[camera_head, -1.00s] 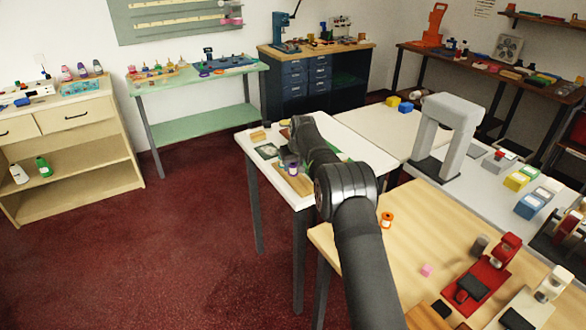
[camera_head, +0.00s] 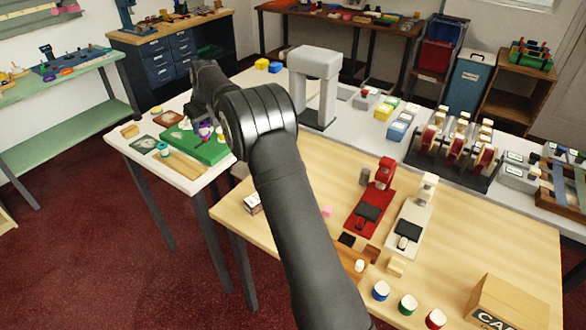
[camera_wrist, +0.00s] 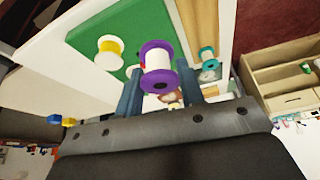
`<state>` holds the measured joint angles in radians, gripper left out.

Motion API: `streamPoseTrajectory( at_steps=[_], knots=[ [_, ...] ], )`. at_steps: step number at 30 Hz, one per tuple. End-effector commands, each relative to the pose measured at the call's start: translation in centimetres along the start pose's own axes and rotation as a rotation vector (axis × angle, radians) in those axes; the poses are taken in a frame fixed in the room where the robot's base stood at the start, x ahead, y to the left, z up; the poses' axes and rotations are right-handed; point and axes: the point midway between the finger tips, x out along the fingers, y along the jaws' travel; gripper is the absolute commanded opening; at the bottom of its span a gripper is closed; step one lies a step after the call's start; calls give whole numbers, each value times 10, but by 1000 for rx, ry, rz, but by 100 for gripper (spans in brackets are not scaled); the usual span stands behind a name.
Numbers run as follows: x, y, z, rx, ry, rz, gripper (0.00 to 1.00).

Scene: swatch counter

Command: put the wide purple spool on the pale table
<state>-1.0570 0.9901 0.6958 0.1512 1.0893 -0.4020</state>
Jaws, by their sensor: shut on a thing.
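The purple spool (camera_wrist: 159,53), with purple flanges and a white middle, sits between the two blue-grey fingers of my gripper (camera_wrist: 160,76) in the wrist view. My gripper is shut on it. In the head view the purple spool (camera_head: 205,131) shows just below the end of my arm, at the green mat (camera_head: 211,153) on the white table (camera_head: 120,150). I cannot tell whether it touches the mat. A pale wood table (camera_head: 460,230) stands nearer, to the right.
On the wood table are a red device (camera_head: 372,205), a white device (camera_head: 412,215), several small spools and a cardboard box (camera_head: 510,300). Its right middle is clear.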

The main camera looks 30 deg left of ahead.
Motion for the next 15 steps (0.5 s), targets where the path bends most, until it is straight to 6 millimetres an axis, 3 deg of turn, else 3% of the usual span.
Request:
streamPoseTrajectory(
  at_steps=[8,11,15],
  knots=[
    [-6,11,14,12,-1,2,14],
    [-15,26,33,32,1,5,14],
    [-31,49,75,67,4,14,14]
  ],
)
